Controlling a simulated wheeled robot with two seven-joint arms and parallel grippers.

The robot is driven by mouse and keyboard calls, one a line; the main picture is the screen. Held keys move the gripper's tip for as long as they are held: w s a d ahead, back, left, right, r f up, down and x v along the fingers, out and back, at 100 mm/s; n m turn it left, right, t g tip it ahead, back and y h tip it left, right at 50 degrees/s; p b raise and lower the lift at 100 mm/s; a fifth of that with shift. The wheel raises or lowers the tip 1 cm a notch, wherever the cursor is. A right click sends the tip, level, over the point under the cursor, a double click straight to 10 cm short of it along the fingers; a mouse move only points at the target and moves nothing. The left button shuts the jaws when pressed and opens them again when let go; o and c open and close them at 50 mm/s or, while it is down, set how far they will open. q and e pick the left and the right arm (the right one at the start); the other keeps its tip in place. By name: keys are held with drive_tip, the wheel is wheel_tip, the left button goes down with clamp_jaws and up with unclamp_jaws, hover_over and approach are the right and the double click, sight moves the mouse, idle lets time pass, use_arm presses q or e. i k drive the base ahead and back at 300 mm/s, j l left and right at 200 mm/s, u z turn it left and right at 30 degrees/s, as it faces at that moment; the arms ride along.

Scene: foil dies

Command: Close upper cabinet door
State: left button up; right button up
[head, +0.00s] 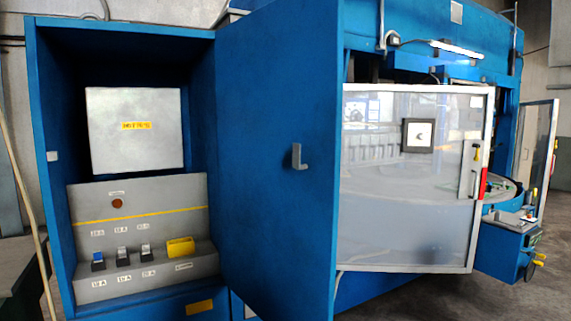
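The upper cabinet (35,150) is a blue box at the left, and its front is open. Its blue door (260,120) is hinged at the cabinet's right side and stands swung open toward me. A small grey handle (298,157) sits on the door near its right part. Inside the cabinet are a pale panel with a yellow label (136,125) and a grey console (150,262) with several switches and a yellow block. Neither of my grippers shows in the head view.
Right of the door stands a blue machine with a framed clear door (400,225) that has a red part on its handle side. A blue box (505,240) juts out farther right. A thin pole (25,195) leans at the far left. Floor is bare at the lower right.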

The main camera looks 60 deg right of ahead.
sight(280, 65)
drive_tip(key=i+l, duration=0.1)
drive_tip(key=l, duration=2.3)
drive_tip(key=i+l, duration=0.15)
drive_tip(key=l, duration=1.05)
